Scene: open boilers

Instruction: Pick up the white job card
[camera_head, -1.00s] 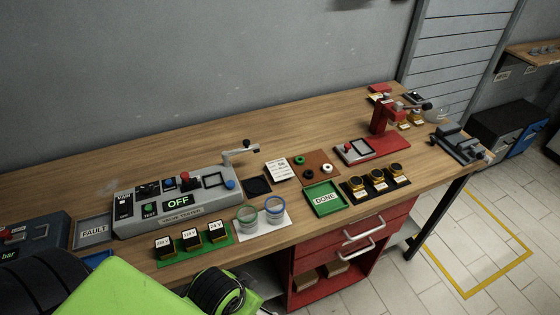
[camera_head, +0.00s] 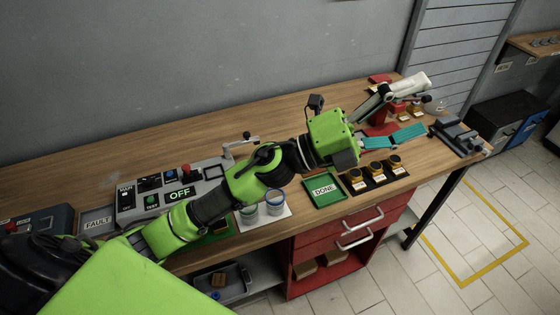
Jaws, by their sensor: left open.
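The white job card is hidden in the head view; my left arm covers its place on the bench, left of the brown board with rings. My left gripper (camera_head: 424,105) reaches across the bench from the left. Its fingers are spread wide, one pale and raised, one teal and lower, with nothing seen between them. It is over the right part of the bench, in front of the red press (camera_head: 398,110), well to the right of where the card lay. My right gripper is not in view.
The green DONE tray (camera_head: 322,203) and a black holder with gold-rimmed parts (camera_head: 376,172) are below the gripper. The valve tester (camera_head: 142,212) reads OFF at left. A grey vice (camera_head: 456,140) stands at the right end. The back strip of the wooden bench (camera_head: 200,128) is clear.

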